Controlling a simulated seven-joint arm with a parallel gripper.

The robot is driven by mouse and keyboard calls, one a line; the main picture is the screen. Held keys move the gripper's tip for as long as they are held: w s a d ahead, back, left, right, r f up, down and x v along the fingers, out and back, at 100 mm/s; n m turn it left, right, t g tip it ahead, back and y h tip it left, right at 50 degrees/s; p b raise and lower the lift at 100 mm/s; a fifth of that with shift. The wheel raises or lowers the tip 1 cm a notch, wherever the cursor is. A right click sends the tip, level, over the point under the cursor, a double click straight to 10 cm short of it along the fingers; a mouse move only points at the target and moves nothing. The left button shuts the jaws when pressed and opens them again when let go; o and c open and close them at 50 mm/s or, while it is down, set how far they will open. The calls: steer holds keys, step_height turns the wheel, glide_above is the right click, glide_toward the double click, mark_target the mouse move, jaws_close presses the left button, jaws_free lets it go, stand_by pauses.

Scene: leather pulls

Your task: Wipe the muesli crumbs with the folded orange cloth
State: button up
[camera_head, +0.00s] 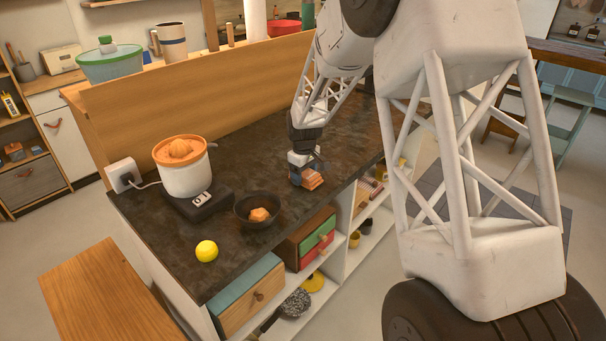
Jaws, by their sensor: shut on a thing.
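My gripper (302,168) is over the dark countertop (235,170), to the right of the dark bowl. It is shut on the folded orange cloth (311,180), which shows just below the fingers at the counter's front side. I cannot tell whether the cloth touches the counter. Muesli crumbs cannot be made out at this size; part of the counter behind the gripper is hidden by my arm.
A wooden back panel (200,95) rises behind. Open shelves and drawers (312,238) lie below the front edge. Counter between juicer and gripper is clear.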

steer(key=shift+w+a, duration=0.2)
steer(key=shift+w, duration=0.05)
steer(key=shift+w+a+f, duration=0.15)
steer(key=shift+a, duration=0.05)
steer(key=shift+w+a, duration=0.15)
steer(key=shift+w, duration=0.05)
steer(key=shift+w+a, duration=0.15)
steer(key=shift+a, duration=0.05)
steer(key=shift+w+a, duration=1.6)
steer(key=shift+w, duration=0.05)
steer(key=shift+w+a, duration=0.2)
steer(key=shift+a, duration=0.05)
step_height(320, 180, up, 8)
steer(key=shift+r, duration=0.2)
steer(key=shift+f, duration=0.25)
